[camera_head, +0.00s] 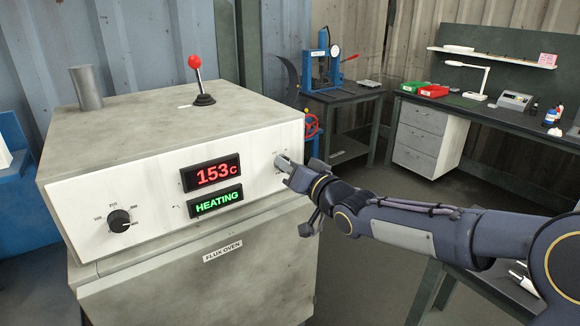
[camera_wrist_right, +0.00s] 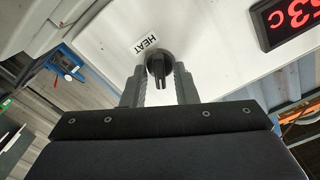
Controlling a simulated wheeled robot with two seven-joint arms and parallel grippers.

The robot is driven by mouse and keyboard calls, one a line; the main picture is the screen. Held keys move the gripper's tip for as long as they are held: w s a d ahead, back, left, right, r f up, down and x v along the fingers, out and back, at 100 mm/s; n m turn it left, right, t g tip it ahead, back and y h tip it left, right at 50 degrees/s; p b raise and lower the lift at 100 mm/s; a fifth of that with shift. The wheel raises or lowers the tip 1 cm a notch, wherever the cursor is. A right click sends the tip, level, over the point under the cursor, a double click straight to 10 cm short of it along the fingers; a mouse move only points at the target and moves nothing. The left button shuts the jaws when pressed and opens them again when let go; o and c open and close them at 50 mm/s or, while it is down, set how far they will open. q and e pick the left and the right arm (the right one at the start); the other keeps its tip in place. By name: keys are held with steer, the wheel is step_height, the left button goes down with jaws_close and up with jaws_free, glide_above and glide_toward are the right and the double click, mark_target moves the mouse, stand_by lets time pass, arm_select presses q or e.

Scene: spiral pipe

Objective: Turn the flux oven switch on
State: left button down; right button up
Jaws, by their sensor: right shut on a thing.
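The flux oven (camera_head: 60,190) is a grey box with a white front panel at the left of the head view. Its displays read 153 C (camera_head: 211,173) in red and HEATING (camera_head: 215,200) in green. My right gripper (camera_head: 287,165) is at the right end of the panel and hides the switch in the head view. In the right wrist view, the black rotary switch (camera_wrist_right: 158,66) sits below a HEAT label (camera_wrist_right: 145,45) and between the fingers of my right gripper (camera_wrist_right: 159,82), which are shut on it. My left gripper is not in view.
A numbered black knob (camera_head: 120,221) is at the panel's left. A red-topped lever (camera_head: 196,75) and a grey pipe (camera_head: 87,88) stand on the oven top. A blue press (camera_head: 322,66) and a workbench (camera_head: 470,107) are behind; open floor lies between.

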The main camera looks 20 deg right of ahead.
steer(key=o, duration=0.6)
steer(key=shift+f, duration=0.1)
steer(key=shift+o, duration=0.2)
steer(key=v, duration=0.8)
